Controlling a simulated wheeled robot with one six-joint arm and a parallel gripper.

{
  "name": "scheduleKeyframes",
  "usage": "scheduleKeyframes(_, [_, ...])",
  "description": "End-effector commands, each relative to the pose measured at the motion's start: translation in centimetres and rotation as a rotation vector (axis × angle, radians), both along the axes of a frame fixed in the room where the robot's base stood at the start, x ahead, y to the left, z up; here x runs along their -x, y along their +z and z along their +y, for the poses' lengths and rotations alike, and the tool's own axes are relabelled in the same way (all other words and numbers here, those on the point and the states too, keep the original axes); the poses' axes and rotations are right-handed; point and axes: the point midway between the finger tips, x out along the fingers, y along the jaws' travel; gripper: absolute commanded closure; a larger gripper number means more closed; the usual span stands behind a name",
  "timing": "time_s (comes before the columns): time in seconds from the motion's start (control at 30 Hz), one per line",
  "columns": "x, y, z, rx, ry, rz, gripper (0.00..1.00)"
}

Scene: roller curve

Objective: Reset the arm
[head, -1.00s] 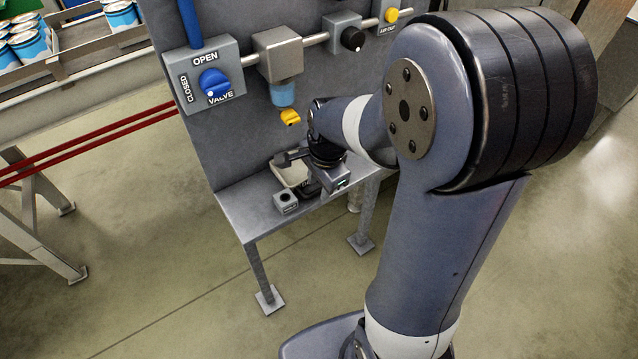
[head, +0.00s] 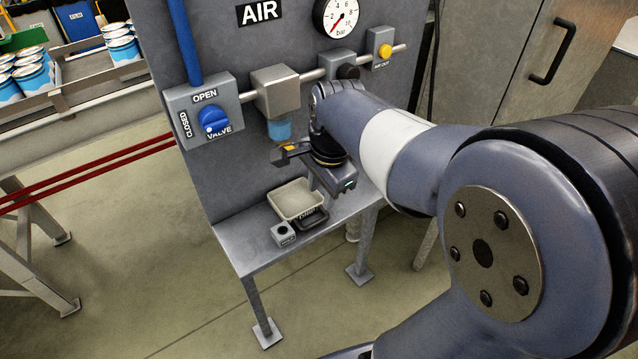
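My arm reaches in from the right of the head view. My gripper (head: 284,156) hangs in front of the grey air panel (head: 225,140), above the small shelf, with its dark fingers pointing left. The view does not show whether the fingers are apart or together. The gripper is just below the blue filter bowl (head: 279,131). A yellow knob (head: 288,147) under the bowl is mostly hidden by the gripper. I cannot tell whether they touch.
A shallow tray (head: 281,207) and a small grey block with a hole (head: 283,235) stand on the shelf (head: 240,240). The blue valve knob (head: 212,119), black knob (head: 348,72), gauge (head: 341,16) and yellow button (head: 385,51) are on the panel. Cans (head: 32,77) stand at left.

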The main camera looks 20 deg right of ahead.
Motion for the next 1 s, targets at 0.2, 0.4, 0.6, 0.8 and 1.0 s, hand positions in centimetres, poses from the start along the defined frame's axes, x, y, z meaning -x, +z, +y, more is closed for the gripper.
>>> scheduleKeyframes(0.2, [-0.2, -1.5, 0.1, -0.001, 0.000, 0.004, 0.66])
scheduleKeyframes(0.4, [-0.7, -5.2, 0.2, 0.000, 0.000, 0.007, 0.66])
scheduleKeyframes(0.6, [-1.4, -8.9, 0.4, 0.000, 0.000, 0.005, 0.66])
scheduleKeyframes(0.8, [-1.9, -10.8, 0.3, 0.001, -0.002, 0.000, 0.66])
scheduleKeyframes(1.0, [-2.1, -10.7, -0.2, 0.001, -0.001, 0.000, 0.66])
